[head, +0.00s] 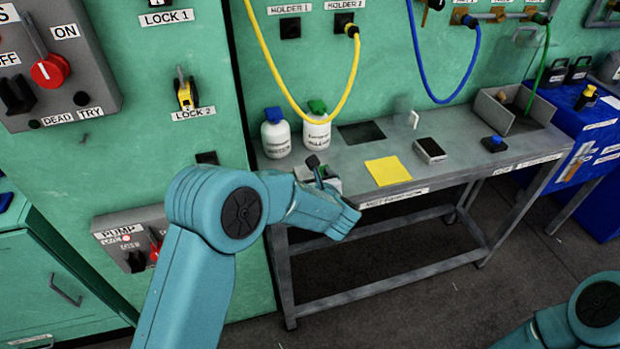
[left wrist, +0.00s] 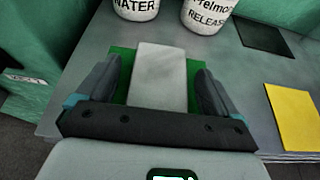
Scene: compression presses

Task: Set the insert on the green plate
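The insert (left wrist: 160,78) is a pale grey block. In the left wrist view it lies over the green plate (left wrist: 194,70), which shows on both sides of it. My left gripper (left wrist: 159,66) is open, with one finger on each side of the insert and gaps between. In the head view my left gripper (head: 322,174) is at the bench's left end, and my arm hides most of the plate and insert. My right gripper is out of view; only part of that arm shows at the lower right.
Two white bottles, one with a blue cap (head: 275,136) and one with a green cap (head: 317,132), stand just behind the plate. A yellow sheet (head: 388,171) and a small dark box (head: 430,151) lie to the right on the grey bench (head: 470,143). A yellow hose (head: 352,70) hangs above.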

